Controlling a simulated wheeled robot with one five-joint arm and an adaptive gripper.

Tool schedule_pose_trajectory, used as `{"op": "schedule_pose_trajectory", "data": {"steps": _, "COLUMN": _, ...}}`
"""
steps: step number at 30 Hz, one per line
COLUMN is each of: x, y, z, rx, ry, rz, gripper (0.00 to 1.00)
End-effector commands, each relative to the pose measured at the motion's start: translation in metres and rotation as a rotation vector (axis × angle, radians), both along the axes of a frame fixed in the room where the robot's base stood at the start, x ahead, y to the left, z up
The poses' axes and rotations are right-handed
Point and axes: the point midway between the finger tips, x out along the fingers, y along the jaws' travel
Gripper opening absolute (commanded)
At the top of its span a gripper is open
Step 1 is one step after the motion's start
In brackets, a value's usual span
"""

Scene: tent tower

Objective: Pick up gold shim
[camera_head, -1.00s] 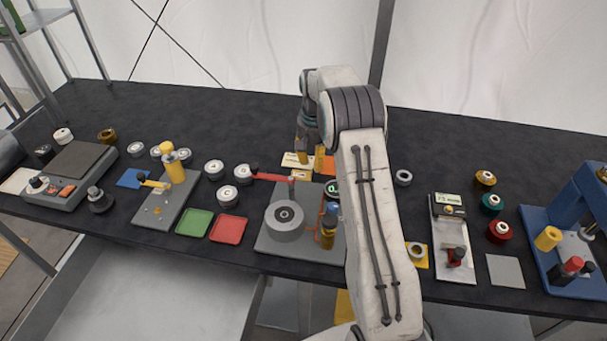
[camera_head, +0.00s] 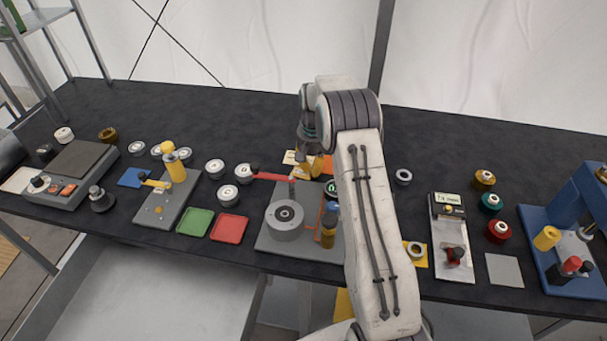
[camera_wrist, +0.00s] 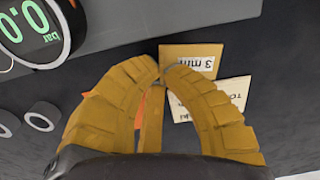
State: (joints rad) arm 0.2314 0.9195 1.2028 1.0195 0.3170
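A flat tan-gold piece with a white label reading "3 mm" (camera_wrist: 190,56) lies on the dark table in the wrist view; it looks like the gold shim. My gripper (camera_wrist: 161,68) has ribbed gold fingers pointing down over it. Their tips come very close together at the piece's near left edge. I cannot tell whether they grip it or are just above it. In the head view my gripper (camera_head: 308,164) is low over the table, left of my arm, and the piece is hard to make out there.
A pale printed card (camera_wrist: 230,92) lies beside the piece. An orange piece (camera_wrist: 75,115) is partly behind the fingers. A gauge with green digits (camera_wrist: 28,28) stands close by. The grey fixture with a round disc (camera_head: 285,217) is in front. The table behind my gripper is clear.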

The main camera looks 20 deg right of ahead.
Motion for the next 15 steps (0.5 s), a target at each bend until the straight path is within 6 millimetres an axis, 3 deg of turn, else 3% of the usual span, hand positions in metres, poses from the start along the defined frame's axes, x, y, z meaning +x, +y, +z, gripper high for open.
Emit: {"op": "schedule_pose_trajectory", "data": {"steps": 15, "x": 0.0002, "y": 0.0000, "z": 0.0014, "rx": -0.001, "ry": -0.001, "rz": 0.000, "gripper": 0.00}}
